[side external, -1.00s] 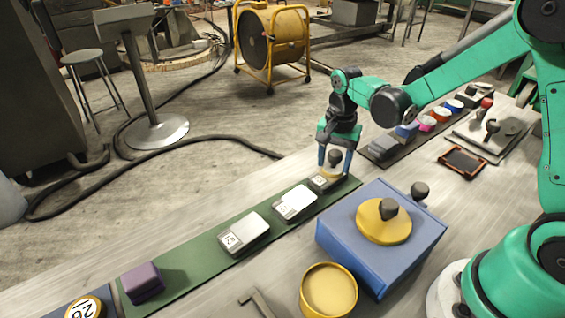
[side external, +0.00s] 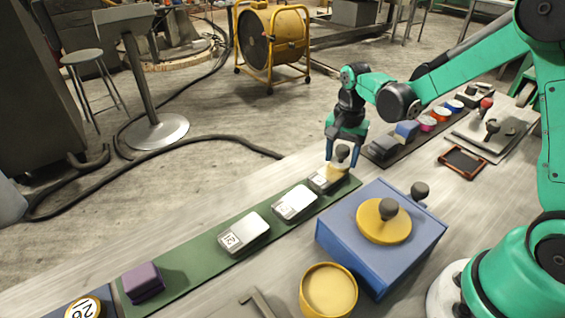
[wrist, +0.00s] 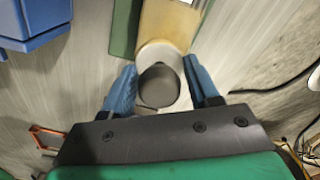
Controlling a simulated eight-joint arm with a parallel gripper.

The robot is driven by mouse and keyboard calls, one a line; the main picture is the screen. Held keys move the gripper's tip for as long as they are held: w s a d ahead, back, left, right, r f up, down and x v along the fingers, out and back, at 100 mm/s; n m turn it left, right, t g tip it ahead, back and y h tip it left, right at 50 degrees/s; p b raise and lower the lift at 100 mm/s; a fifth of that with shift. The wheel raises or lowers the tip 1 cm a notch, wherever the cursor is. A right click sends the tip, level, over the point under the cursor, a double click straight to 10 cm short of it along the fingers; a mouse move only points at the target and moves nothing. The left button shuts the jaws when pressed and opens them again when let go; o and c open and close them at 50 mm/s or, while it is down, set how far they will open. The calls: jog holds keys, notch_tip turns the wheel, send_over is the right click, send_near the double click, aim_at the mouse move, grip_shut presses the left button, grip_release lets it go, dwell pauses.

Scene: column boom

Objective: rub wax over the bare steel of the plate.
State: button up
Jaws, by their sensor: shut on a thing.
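My gripper (side external: 343,162) is shut on the dark round knob (side external: 342,152) of a small pale-bottomed applicator. In the wrist view the knob (wrist: 158,86) sits between the two blue fingers, with its pale round pad (wrist: 160,52) under it. A yellow tin of pale yellow wax (side external: 328,290) stands open at the front.
Two more labelled steel plates (side external: 244,235) and a purple block (side external: 142,281) lie on the green strip (side external: 195,275). A blue box (side external: 345,243) carrying a yellow knobbed disc (side external: 383,222) stands to the right. Colored pots (side external: 427,124) and an orange-framed tray (side external: 463,160) are farther back.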

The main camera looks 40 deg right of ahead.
jog(key=shift+d+f, duration=0.1)
jog(key=shift+d, duration=0.35)
jog(key=shift+d+r, duration=0.1)
jog(key=shift+r, duration=4)
jog(key=w+a+r+n, duration=0.2)
jog(key=w+a+r, duration=0.15)
jog(key=a, duration=0.45)
notch_tip(320, 180, up, 6)
jog(key=n, duration=0.7)
send_over(195, 259)
notch_tip(195, 259, down, 19)
jog(key=shift+f, duration=0.1)
